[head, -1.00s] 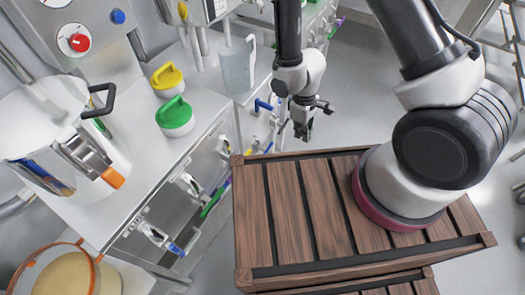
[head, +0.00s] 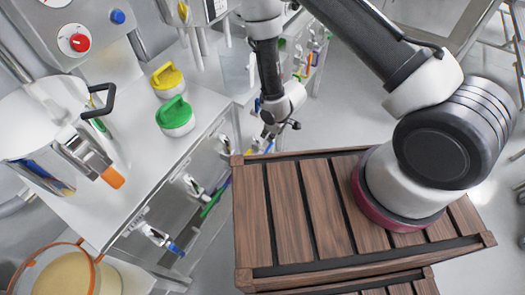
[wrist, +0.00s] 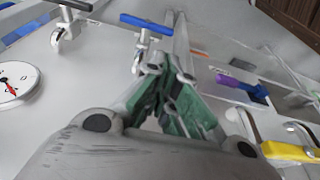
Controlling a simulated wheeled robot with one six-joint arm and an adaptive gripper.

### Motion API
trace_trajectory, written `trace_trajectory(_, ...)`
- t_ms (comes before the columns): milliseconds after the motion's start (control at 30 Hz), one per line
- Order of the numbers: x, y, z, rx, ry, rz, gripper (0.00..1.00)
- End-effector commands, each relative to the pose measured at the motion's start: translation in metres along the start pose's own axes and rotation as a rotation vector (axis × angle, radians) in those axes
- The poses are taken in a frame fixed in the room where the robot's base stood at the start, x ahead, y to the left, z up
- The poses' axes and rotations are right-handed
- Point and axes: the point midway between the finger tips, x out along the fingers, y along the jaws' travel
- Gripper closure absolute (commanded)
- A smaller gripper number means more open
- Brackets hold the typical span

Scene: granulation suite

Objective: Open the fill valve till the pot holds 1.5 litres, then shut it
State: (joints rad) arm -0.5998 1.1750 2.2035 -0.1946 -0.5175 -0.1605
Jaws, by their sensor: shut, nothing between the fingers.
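My gripper (head: 268,134) is shut and empty, low beside the front of the steel bench. In the wrist view its green-padded fingers (wrist: 168,75) are together, pointing toward a blue T-handled valve (wrist: 148,26) on a grey panel. The fingertips look close to its stem; I cannot tell if they touch. A blue handle also shows by my gripper in the head view (head: 269,147). Which valve is the fill valve is unclear.
A large steel vessel (head: 40,125) stands at left. Yellow-lidded (head: 167,80) and green-lidded (head: 175,117) containers sit on the bench. Several pipes and coloured handles, including a green one (head: 211,203), line its front. A round gauge (wrist: 16,84) is in the wrist view.

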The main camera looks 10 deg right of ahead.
Motion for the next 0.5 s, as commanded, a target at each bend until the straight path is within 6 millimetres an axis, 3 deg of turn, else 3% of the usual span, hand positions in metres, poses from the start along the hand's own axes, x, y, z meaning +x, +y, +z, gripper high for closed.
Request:
trace_trajectory(300,0.072,0.0,0.001,0.0,-0.001,0.0,1.0)
trace_trajectory(500,0.108,0.0,0.006,0.001,-0.002,0.0,1.0)
